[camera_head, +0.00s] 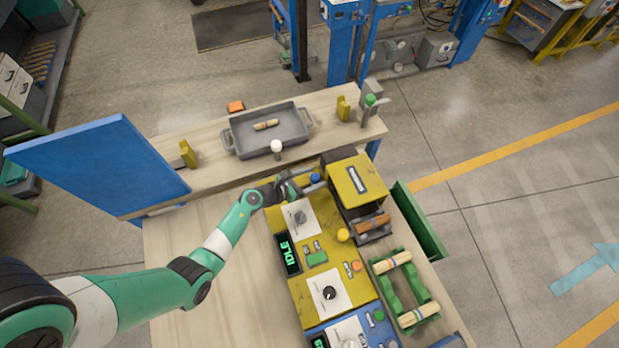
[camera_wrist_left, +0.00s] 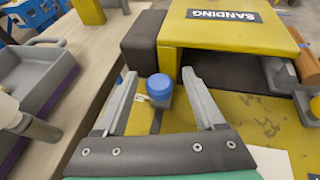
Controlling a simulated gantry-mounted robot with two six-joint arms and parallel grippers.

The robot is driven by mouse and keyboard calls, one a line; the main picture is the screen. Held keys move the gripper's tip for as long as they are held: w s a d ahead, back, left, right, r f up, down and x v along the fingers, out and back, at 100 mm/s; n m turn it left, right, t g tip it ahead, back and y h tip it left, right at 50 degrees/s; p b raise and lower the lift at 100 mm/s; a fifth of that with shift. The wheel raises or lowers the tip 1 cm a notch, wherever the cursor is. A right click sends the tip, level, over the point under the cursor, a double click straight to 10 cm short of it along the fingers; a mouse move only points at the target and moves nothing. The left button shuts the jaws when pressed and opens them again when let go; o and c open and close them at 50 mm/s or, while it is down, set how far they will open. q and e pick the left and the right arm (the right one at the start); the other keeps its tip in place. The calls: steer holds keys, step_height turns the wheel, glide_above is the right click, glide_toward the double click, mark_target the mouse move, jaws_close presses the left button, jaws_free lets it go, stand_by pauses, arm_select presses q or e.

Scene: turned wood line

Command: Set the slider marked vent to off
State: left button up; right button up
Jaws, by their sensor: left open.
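A blue slider knob (camera_wrist_left: 158,87) stands in a dark slot on the yellow panel, in front of the sanding housing (camera_wrist_left: 222,28). A small white label lies beside it, too small to read, so I cannot confirm that it says vent. In the head view the blue knob (camera_head: 315,177) shows near the far end of the yellow panel (camera_head: 278,213). My left gripper (camera_wrist_left: 159,78) is open, with one finger on each side of the knob and gaps visible between. It also shows in the head view (camera_head: 307,181). My right gripper is not in view.
The yellow sanding housing (camera_head: 357,182) stands close right of the left gripper. Dials, a display reading IDLE (camera_head: 288,255) and a yellow knob (camera_head: 343,235) are nearer. A grey tray (camera_head: 238,141) and a white-topped post (camera_head: 277,147) stand behind. The bench left of the panel is clear.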

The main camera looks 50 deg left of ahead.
arm_select(q)
steer(key=p+v, duration=0.3)
steer(key=v, duration=0.8)
steer(key=shift+a+r, duration=0.1)
steer(key=shift+s+p, duration=0.25)
steer(key=shift+p, duration=0.05)
